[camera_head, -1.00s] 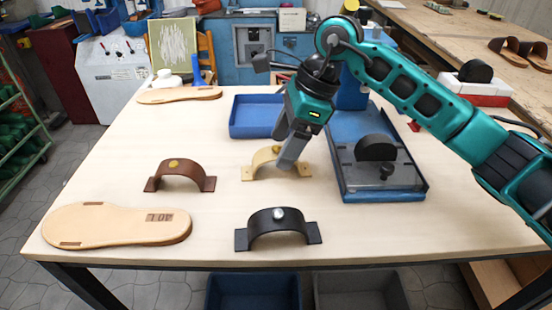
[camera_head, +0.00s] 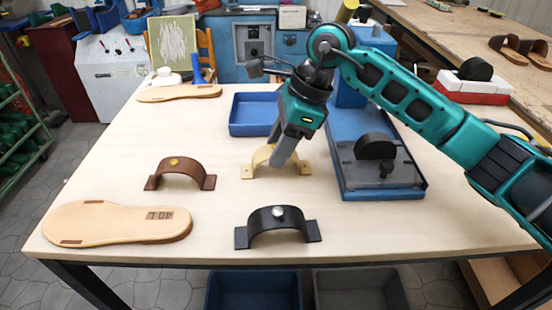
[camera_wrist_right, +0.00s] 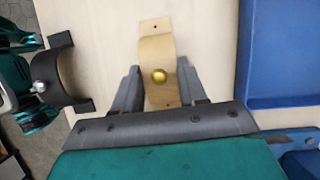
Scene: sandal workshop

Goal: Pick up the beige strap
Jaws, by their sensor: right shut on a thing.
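The beige strap (camera_head: 256,163) is an arched band with a gold stud, standing on the table between the brown strap and the blue tool tray. In the right wrist view, the beige strap (camera_wrist_right: 156,52) lies between the two fingers of my right gripper (camera_wrist_right: 158,84), with its gold stud near the fingertips. In the head view my right gripper (camera_head: 281,158) reaches down over the strap from above and hides part of its middle and right side. The gripper is shut on the strap, whose feet appear to be on the table. My left gripper is not in view.
A brown strap (camera_head: 181,170) stands to the left and a black strap (camera_head: 277,228) in front. Sandal soles (camera_head: 118,222) lie on the left. A blue tray (camera_head: 252,115) is behind, and a blue tool tray (camera_head: 384,194) is at right. Bare table lies between the straps.

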